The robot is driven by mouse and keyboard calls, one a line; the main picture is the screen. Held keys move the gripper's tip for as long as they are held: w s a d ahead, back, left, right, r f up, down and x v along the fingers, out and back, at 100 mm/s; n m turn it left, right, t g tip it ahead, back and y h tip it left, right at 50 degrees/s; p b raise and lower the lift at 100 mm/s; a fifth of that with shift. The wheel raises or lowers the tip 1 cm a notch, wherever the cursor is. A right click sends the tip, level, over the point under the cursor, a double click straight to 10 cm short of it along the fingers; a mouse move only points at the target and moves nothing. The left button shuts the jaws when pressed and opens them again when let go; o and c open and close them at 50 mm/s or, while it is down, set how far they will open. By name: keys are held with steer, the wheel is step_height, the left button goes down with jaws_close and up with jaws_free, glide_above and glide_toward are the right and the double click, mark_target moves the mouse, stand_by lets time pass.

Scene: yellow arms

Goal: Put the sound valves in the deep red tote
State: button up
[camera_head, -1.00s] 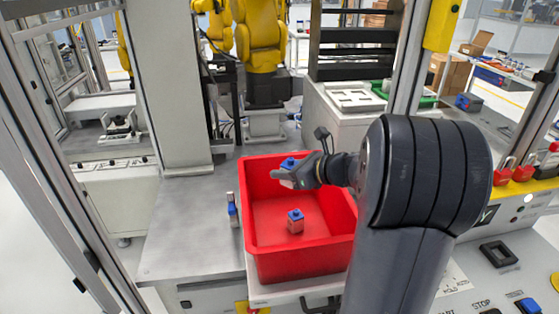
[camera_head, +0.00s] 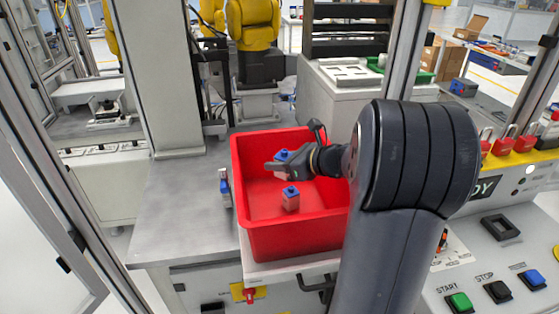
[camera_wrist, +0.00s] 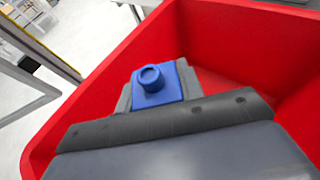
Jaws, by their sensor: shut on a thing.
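The deep red tote (camera_head: 300,240) stands on a white ledge at the front of the grey table. My gripper (camera_head: 279,167) is inside the tote's opening, shut on a valve with a blue cap (camera_head: 283,155). In the wrist view the held valve's blue top (camera_wrist: 158,83) shows beyond the dark gripper, with red tote walls around it. I cannot tell whether it touches the tote floor. A third blue and whitish valve (camera_head: 225,188) stands on the table, just left of the tote.
A control panel with buttons (camera_head: 498,291) lies at the right front. Red padlocks (camera_head: 500,147) line the right side.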

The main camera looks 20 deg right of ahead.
mark_target(283, 150)
steer(key=o, duration=1.1)
steer(key=v, duration=0.7)
steer(key=shift+s+b, duration=0.2)
steer(key=shift+b, duration=0.2)
steer(key=shift+d+r, duration=0.1)
steer(key=p+x, duration=0.1)
steer(key=x, duration=0.6)
steer(key=shift+w, duration=0.2)
step_height(283, 150, up, 3)
steer(key=p, duration=0.2)
steer(key=shift+r+p, duration=0.1)
steer(key=shift+p, duration=0.3)
steer(key=shift+r+p, duration=1.1)
steer(key=shift+r, duration=0.15)
